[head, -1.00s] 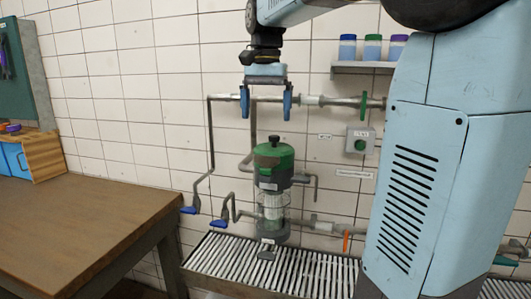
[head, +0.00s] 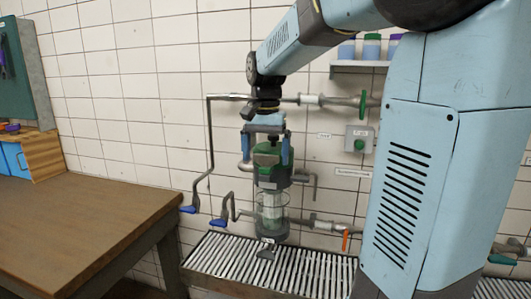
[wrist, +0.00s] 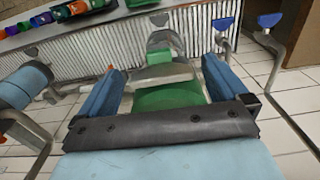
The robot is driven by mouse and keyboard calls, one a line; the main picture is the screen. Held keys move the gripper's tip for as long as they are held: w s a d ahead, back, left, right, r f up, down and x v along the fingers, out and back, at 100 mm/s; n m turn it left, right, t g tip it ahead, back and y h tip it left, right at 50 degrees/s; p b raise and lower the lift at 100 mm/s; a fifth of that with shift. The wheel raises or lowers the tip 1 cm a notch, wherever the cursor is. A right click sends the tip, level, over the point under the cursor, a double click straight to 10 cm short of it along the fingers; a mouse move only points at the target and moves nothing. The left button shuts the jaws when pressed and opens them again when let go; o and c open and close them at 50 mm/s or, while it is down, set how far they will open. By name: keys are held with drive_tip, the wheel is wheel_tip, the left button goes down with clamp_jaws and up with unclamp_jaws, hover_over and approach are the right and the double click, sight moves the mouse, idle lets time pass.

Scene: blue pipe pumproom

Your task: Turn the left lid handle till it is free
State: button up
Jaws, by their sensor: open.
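The filter housing has a green lid (head: 268,172) on a clear, caged body (head: 272,207) and stands upright over the grating. My gripper (head: 266,158) is open and points down over the lid, one blue finger on each side. In the wrist view the green lid (wrist: 165,97) lies between the spread fingers of my gripper (wrist: 160,82). Contact between fingers and lid cannot be told. The lid's black knob is largely masked by my gripper in the head view. I cannot single out the left lid handle.
Blue-handled valves (head: 188,209) (head: 218,222) sit on pipes left of the housing. An orange lever (head: 345,240) and a green valve wheel (head: 363,107) are at right. A wooden table (head: 80,220) stands at left; the slatted grating (head: 225,260) is below.

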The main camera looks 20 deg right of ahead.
sight(266, 155)
drive_tip(key=shift+c, duration=0.5)
drive_tip(key=c, duration=0.9)
drive_tip(key=shift+d+n, duration=0.1)
drive_tip(key=shift+n, duration=2.2)
drive_tip(key=o, duration=1)
drive_tip(key=shift+r, duration=0.1)
wheel_tip(266, 155, up, 14)
drive_tip(key=shift+f, duration=0.25)
